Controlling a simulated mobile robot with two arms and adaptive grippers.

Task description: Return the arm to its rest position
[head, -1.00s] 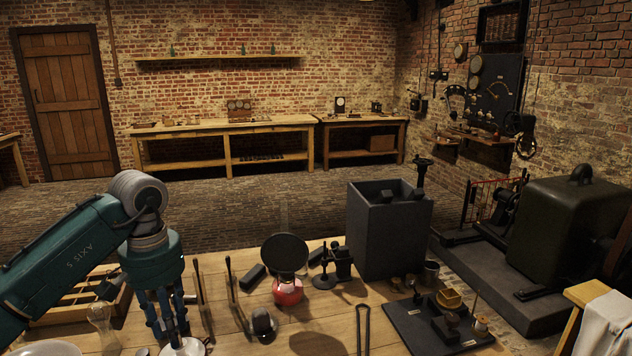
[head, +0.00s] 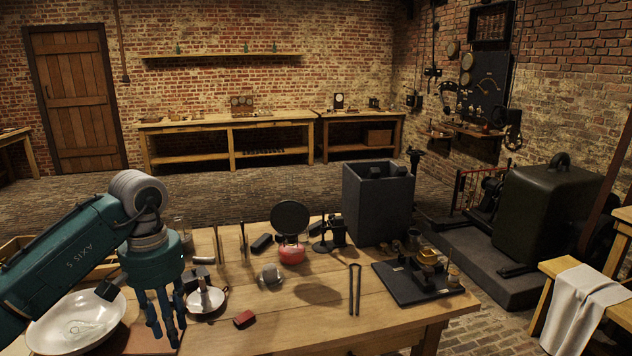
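My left arm comes in from the left, teal with a grey wrist. Its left gripper (head: 167,332) hangs fingers down over the left front of the workbench (head: 390,318). The fingers look spread, with nothing visible between them. A white bowl (head: 60,335) lies left of the fingers, partly behind my arm. A small shallow metal dish with an upright handle (head: 206,301) stands just right of the fingers. My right gripper is not in view.
A dark square jar (head: 375,210) stands at the bench's back right. A round black disc (head: 290,217), a red pot (head: 291,255), long tongs (head: 354,290) and a dark instrument board (head: 405,285) are on the bench.

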